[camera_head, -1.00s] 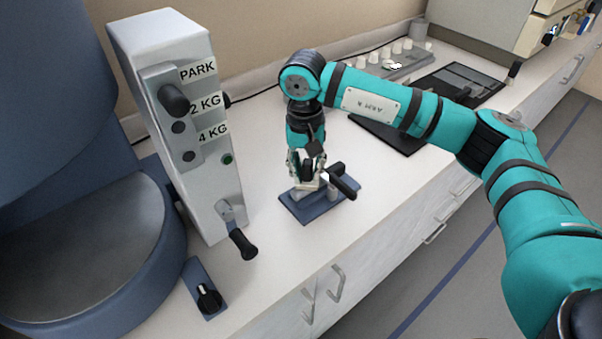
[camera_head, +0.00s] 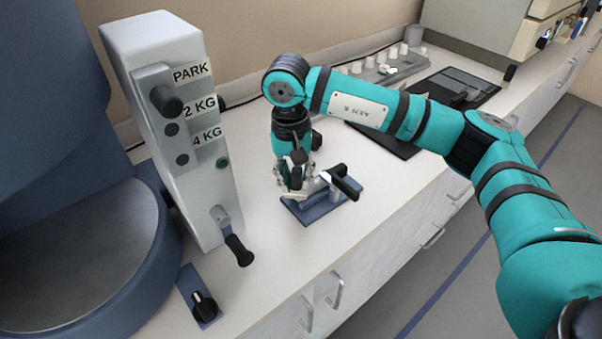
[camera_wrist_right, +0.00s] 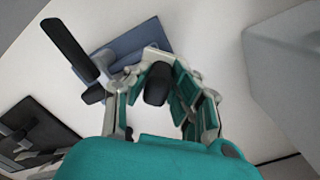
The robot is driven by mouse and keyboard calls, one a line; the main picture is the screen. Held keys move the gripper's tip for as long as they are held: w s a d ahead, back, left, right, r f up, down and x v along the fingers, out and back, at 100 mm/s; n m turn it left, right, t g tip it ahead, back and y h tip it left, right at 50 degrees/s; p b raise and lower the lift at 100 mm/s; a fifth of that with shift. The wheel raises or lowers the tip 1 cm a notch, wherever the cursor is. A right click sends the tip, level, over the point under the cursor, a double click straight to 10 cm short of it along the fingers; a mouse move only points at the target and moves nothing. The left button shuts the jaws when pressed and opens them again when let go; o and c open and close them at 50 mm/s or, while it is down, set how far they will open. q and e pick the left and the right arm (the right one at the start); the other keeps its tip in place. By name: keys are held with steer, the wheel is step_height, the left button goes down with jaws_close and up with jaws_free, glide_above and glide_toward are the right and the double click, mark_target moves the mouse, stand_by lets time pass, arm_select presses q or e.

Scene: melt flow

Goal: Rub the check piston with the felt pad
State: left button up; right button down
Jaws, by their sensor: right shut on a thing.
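My right gripper (camera_head: 296,186) points down over a small blue stand (camera_head: 322,212) on the white counter. It is shut on a dark, rounded handle, which shows between the fingers in the right wrist view (camera_wrist_right: 156,84). I take this to be the felt pad; its rubbing face is hidden. Beside the fingers, pale metal parts and a black bar (camera_head: 346,184) sit over the stand. They seem to belong to the check piston or its holder; I cannot tell which. The fingers cover part of the stand, and contact with the piston cannot be told. My left gripper is out of view.
A grey tester column (camera_head: 212,190) with PARK, 2 KG and 4 KG labels stands left, its black-gripped lever (camera_head: 238,250) jutting out. A blue plate with a black knob (camera_head: 204,306) lies in front. Black trays (camera_head: 455,84) and a rack of white pieces (camera_head: 385,66) lie behind.

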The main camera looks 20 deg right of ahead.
mark_target(295, 169)
steer(key=shift+r, duration=0.1)
steer(key=shift+r+p, duration=1.55)
steer(key=shift+r, duration=1.35)
steer(key=shift+r+p, duration=0.85)
steer(key=shift+r, duration=0.7)
steer(key=shift+s+f, duration=0.1)
